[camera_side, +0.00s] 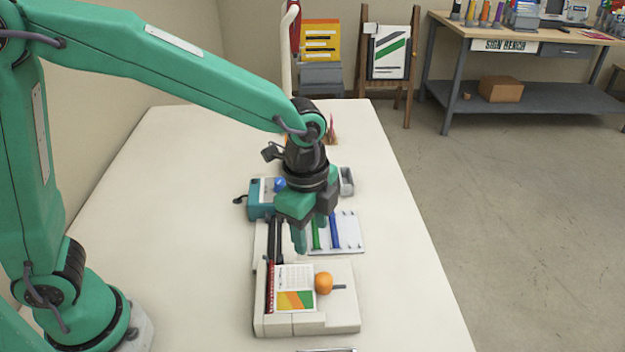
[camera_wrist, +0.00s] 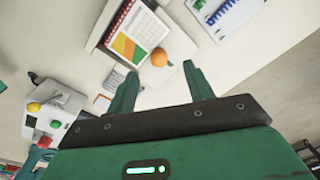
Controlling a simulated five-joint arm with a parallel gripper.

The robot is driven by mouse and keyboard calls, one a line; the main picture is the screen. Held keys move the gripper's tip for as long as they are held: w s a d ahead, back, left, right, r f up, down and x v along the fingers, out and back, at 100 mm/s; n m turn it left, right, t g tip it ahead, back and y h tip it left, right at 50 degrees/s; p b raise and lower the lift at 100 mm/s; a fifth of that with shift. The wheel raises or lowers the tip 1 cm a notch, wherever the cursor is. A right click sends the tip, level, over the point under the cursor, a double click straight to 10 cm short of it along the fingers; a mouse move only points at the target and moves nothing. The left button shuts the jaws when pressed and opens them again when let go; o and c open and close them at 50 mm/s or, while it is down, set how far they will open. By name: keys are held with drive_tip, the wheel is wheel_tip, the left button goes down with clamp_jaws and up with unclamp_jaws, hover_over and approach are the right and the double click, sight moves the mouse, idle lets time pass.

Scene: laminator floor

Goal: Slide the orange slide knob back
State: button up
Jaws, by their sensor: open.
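The orange slide knob (camera_side: 324,283) is a round ball on the cream laminator-like unit (camera_side: 340,315), with a short dark slot showing at its right. It also shows in the wrist view (camera_wrist: 158,57), beyond the fingertips and in line with the space between them. My gripper (camera_side: 308,240) is above and behind the knob in the side view, apart from it and empty. Its two green fingers stand wide apart in the wrist view (camera_wrist: 160,77). The far part of the unit is partly hidden behind my gripper.
A spiral-bound printed sheet (camera_side: 295,287) lies beside the knob on its left. A white board with green and blue strips (camera_side: 350,232) lies behind at the right. A teal box (camera_side: 258,200) with a blue knob stands farther back. The white table (camera_side: 180,220) is clear at the left.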

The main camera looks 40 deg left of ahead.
sight(324, 277)
drive_tip(key=d+f+m, duration=0.2)
drive_tip(key=d+f, duration=0.1)
drive_tip(key=shift+w+g, duration=0.15)
drive_tip(key=shift+g, duration=0.15)
drive_tip(key=shift+f, duration=3.85)
drive_tip(key=shift+c, duration=0.4)
